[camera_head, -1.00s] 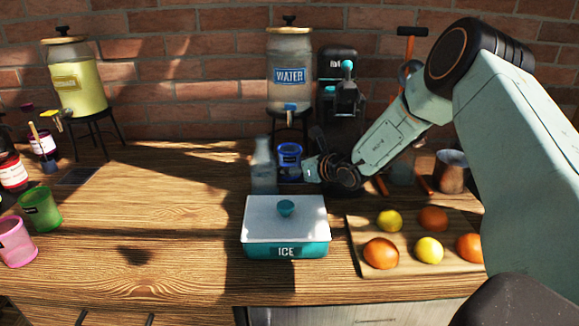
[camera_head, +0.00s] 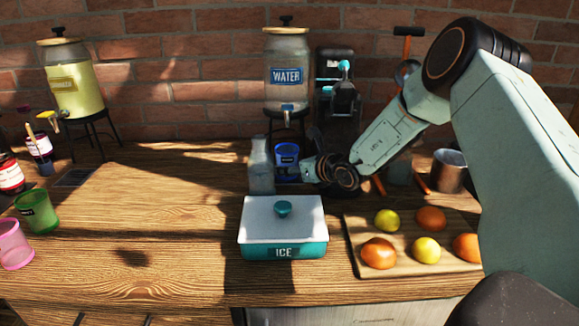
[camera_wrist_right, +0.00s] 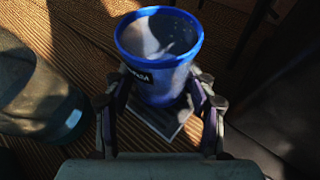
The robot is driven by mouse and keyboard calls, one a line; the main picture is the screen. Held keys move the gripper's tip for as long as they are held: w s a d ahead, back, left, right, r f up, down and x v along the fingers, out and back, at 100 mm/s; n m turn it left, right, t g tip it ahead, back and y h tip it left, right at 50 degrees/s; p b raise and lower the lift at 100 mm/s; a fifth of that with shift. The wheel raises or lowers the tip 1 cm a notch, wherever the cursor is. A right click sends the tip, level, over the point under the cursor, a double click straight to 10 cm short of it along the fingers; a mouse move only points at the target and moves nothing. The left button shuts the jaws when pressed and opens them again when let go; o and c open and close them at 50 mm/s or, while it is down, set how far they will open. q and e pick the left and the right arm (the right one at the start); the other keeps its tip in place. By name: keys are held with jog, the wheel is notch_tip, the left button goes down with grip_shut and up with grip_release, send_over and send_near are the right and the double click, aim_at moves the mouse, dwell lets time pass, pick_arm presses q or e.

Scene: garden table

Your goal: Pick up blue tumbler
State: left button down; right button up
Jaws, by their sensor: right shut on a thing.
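The blue tumbler (camera_head: 287,156) stands below the water dispenser, just right of a clear bottle. In the right wrist view the tumbler (camera_wrist_right: 159,50) is upright, with its open rim toward the camera and a dark label on its side. My right gripper (camera_head: 306,168) reaches it from the right. In the right wrist view the two fingers of my right gripper (camera_wrist_right: 163,92) are closed around the tumbler's sides. A small square plate (camera_wrist_right: 160,118) shows beneath the tumbler; whether they touch is hard to tell. My left gripper is not in view.
The clear bottle (camera_head: 261,168) stands close to the tumbler's left. The water dispenser (camera_head: 288,82) on its stand is behind. The ice box (camera_head: 283,247) sits in front, and a fruit board (camera_head: 360,232) at right. The table's left middle is clear.

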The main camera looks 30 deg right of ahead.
aim_at(295, 161)
jog(key=shift+r, duration=0.1)
jog(key=shift+s+d+r, duration=0.15)
jog(key=shift+s+r, duration=0.65)
jog(key=p+v, duration=0.2)
jog(key=v, duration=0.3)
jog(key=shift+r+p, duration=0.3)
jog(key=shift+p, duration=0.1)
jog(key=p+v, duration=0.2)
jog(key=v, duration=0.1)
jog(key=shift+r+p, duration=0.15)
jog(key=shift+p, duration=0.15)
jog(key=shift+p+v, duration=2.65)
jog(key=shift+p, duration=0.95)
jog(key=shift+r, duration=0.1)
